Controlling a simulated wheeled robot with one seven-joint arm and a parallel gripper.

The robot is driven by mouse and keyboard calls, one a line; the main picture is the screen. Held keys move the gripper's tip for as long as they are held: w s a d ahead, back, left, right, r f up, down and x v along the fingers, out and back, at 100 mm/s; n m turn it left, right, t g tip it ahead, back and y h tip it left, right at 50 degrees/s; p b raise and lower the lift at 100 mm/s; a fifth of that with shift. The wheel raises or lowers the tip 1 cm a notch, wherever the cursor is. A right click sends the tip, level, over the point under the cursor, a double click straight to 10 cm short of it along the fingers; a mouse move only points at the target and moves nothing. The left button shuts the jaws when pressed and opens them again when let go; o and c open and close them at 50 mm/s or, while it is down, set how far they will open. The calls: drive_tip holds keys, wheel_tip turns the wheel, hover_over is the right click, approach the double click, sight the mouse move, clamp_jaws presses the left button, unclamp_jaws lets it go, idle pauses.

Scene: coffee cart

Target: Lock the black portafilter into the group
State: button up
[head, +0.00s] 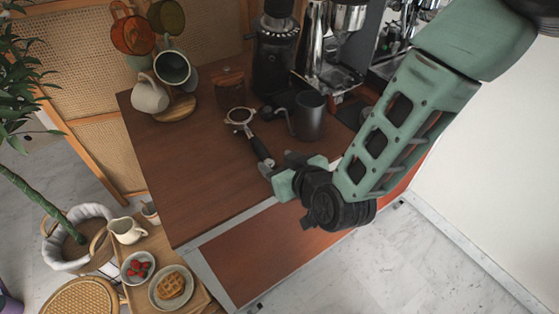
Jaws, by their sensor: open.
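The black portafilter (258,148) lies on the brown cart top, its metal basket ring (240,116) toward the back left and its black handle pointing toward the front right. My gripper (270,170) is open at the handle's near end. I cannot tell whether the fingers are around the handle or just short of it, as the green and black gripper parts hide that end. The chrome espresso machine (333,45) stands at the back of the cart; its group is not clearly visible from here.
A dark pitcher (309,116) stands just right of the portafilter, a black grinder (275,55) behind it. A mug tree with a white mug (149,94) stands at the back left. The cart top's front left is clear. A low tray with a waffle plate (171,287) is below left.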

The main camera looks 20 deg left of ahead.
sight(266, 154)
drive_tip(key=shift+b+x, duration=1)
drive_tip(key=shift+x, duration=3.25)
drive_tip(key=shift+d, duration=0.1)
clamp_jaws()
drive_tip(key=shift+w+r+p, duration=0.1)
drive_tip(key=shift+r+p, duration=1.15)
drive_tip(key=shift+r, duration=1.35)
